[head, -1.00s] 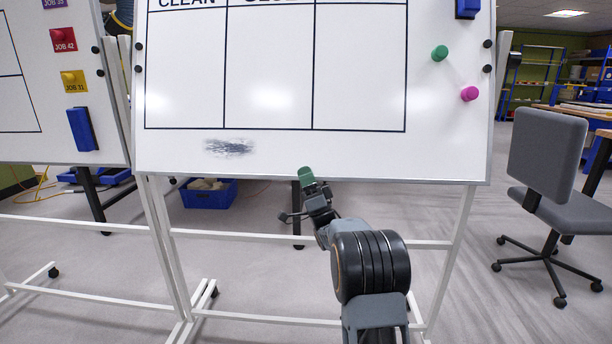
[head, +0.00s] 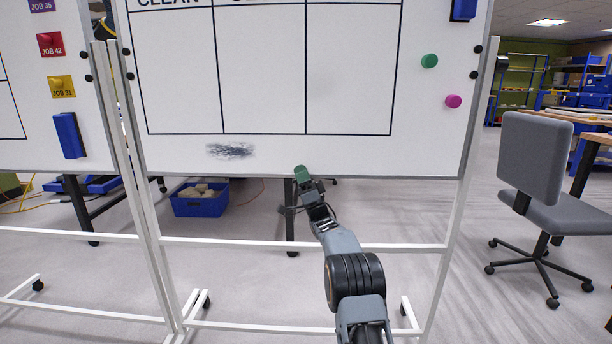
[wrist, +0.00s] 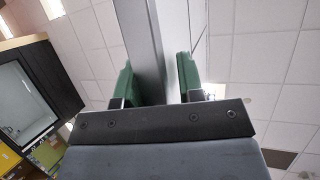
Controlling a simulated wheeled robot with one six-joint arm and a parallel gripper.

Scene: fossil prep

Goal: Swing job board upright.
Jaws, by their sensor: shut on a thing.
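The job board (head: 265,155) is a large whiteboard with a black column grid, hung between the white posts of a wheeled stand. Its lower edge is just above my gripper (head: 303,180) in the head view. My gripper is shut on that edge a little right of the board's middle. In the wrist view the board (wrist: 143,35) shows edge-on as a grey slab between the green finger pads of my gripper (wrist: 158,80). The board looks close to the plane of its posts, but I cannot tell whether it is exactly upright. Its top is out of view.
A second whiteboard (head: 30,140) with job magnets stands close on the left. A blue crate of pale lumps (head: 202,208) is on the floor behind. A grey chair (head: 535,160) stands at the right. The stand's low white crossbar (head: 250,243) passes near my arm.

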